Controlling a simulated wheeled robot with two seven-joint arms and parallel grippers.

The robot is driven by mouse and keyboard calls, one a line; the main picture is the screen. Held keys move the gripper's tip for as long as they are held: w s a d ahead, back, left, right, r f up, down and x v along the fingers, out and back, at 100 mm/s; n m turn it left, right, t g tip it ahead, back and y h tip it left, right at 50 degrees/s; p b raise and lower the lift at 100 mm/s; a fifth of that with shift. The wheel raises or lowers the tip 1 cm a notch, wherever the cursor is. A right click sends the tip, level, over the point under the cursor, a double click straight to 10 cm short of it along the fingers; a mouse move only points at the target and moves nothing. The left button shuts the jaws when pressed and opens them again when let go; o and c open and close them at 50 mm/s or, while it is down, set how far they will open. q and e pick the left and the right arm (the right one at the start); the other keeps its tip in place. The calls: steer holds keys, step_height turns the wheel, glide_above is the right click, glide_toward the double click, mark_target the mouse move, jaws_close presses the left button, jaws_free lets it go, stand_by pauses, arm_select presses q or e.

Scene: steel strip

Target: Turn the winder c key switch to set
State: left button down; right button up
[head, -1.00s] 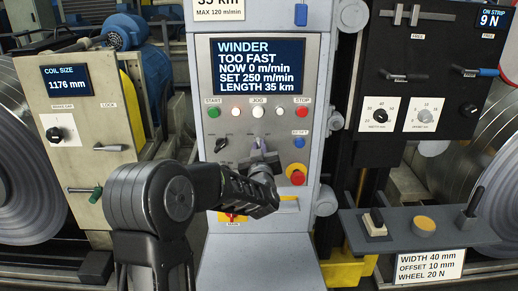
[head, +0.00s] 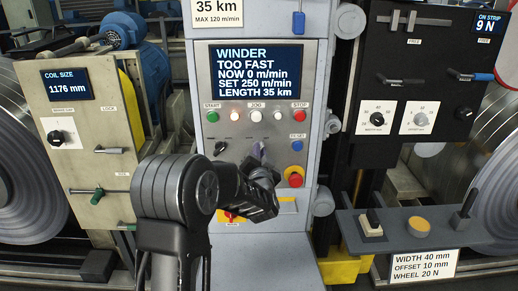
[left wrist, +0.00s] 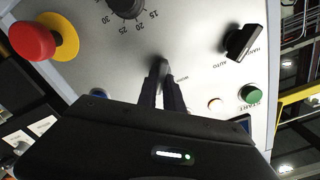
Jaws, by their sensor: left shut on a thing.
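The winder panel (head: 318,110) stands in the middle of the head view, with a screen (head: 257,69) reading TOO FAST, NOW 0 m/min, SET 250 m/min, LENGTH 35 km. The key switch (head: 258,149) sits below the row of buttons, partly hidden by my left gripper (head: 259,163). In the left wrist view my left gripper (left wrist: 162,78) is shut on the key (left wrist: 161,63), with its fingers pointing at the panel face. A label reading WORK shows beside the key; the SET mark cannot be made out. My right gripper is not in view.
A black HAND/AUTO selector (left wrist: 242,43), a green START button (left wrist: 251,94), a numbered dial (left wrist: 126,5) and a red emergency stop (left wrist: 33,40) surround the key. A shelf (head: 400,240) with controls juts out at right. The coil-size cabinet (head: 85,165) stands at left.

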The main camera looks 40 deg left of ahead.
arm_select(q)
steer(key=shift+m+p, duration=0.3)
steer(key=shift+m, duration=0.5)
steer(key=c, duration=1.5)
jaws_free()
steer(key=b+v, duration=0.1)
steer(key=v, duration=0.6)
steer(key=shift+s+d, duration=0.25)
steer(key=shift+d, duration=0.05)
